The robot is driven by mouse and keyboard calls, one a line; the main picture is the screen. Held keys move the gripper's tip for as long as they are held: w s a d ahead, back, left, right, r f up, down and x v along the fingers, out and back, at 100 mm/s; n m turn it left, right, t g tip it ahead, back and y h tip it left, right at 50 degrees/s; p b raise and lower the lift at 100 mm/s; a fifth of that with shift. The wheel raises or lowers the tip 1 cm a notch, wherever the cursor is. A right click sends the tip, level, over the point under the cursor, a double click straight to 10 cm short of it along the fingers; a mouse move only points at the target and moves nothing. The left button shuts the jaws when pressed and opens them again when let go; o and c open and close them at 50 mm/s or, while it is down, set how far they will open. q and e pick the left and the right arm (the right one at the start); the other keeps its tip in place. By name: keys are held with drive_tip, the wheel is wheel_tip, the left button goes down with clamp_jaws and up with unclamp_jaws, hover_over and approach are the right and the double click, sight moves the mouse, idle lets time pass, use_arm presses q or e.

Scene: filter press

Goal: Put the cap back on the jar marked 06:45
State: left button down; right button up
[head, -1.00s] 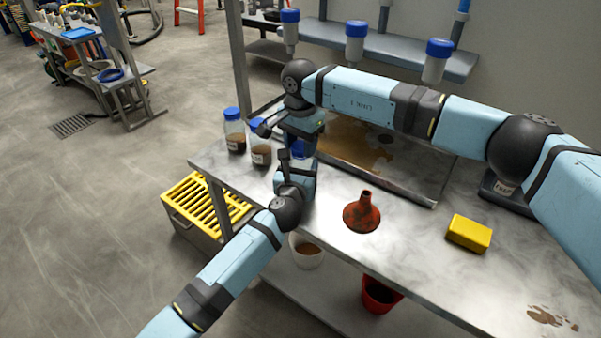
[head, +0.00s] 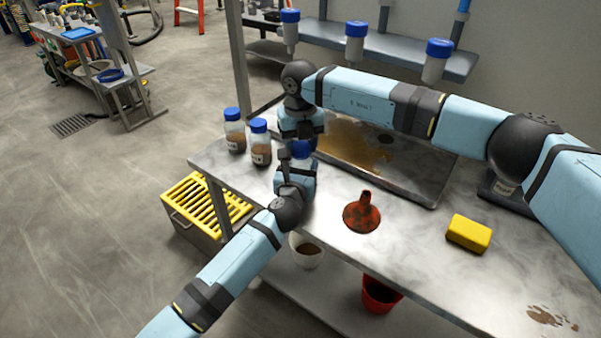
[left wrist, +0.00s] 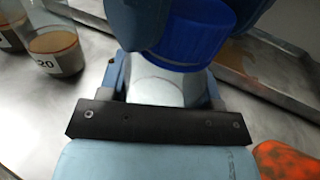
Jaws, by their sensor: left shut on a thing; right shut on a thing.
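My left gripper (head: 298,168) is shut around a pale, clear-looking jar at the left end of the bench. The jar's body (left wrist: 165,85) shows between the fingers in the left wrist view; its label is hidden. A blue cap (left wrist: 188,42) is at the jar's mouth, and its top also shows in the head view (head: 301,148). My right gripper (head: 302,136) is just above and behind the jar, shut on the cap. Its fingers flank the cap in the left wrist view. I cannot tell whether the cap is fully seated.
Two blue-capped jars (head: 235,130) (head: 260,142) with brown contents stand left of my grippers. A tray (head: 425,192) with brown liquid lies behind. A red funnel (head: 362,213) and a yellow sponge (head: 469,232) stand to the right, with clear bench between them.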

drive_tip(key=m, duration=1.4)
drive_tip(key=o, duration=1.1)
wheel_tip(320, 180, up, 12)
